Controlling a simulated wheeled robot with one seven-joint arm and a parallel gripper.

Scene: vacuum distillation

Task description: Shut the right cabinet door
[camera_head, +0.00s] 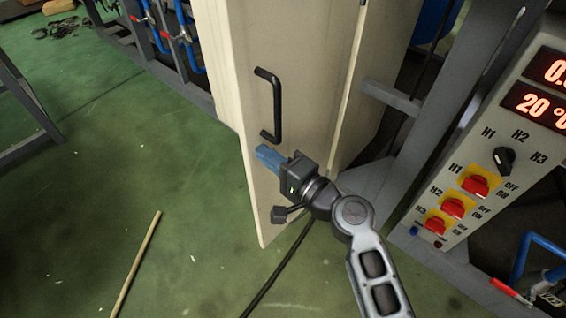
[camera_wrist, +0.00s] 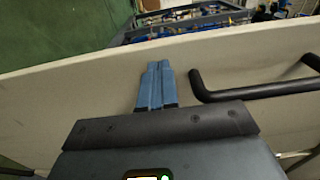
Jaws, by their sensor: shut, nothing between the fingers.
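The cabinet door (camera_head: 305,60) is a cream panel with a black bar handle (camera_head: 272,105). In the head view it stands ajar, at an angle to the cabinet body (camera_head: 388,50) behind it. My gripper (camera_head: 266,156) has blue fingers and is shut and empty. It is at the door's face, just below the handle. In the wrist view the closed fingers (camera_wrist: 156,75) point across the pale door panel (camera_wrist: 60,95) towards its edge, with the handle (camera_wrist: 250,92) to their right. I cannot tell whether the fingertips touch the door.
A control panel (camera_head: 470,150) with red switches and a lit display stands at the right, beside a grey frame (camera_head: 395,150). A wooden stick (camera_head: 135,262) lies on the green floor (camera_head: 90,200) at the left, which is mostly clear. A dark cable runs near the door's bottom.

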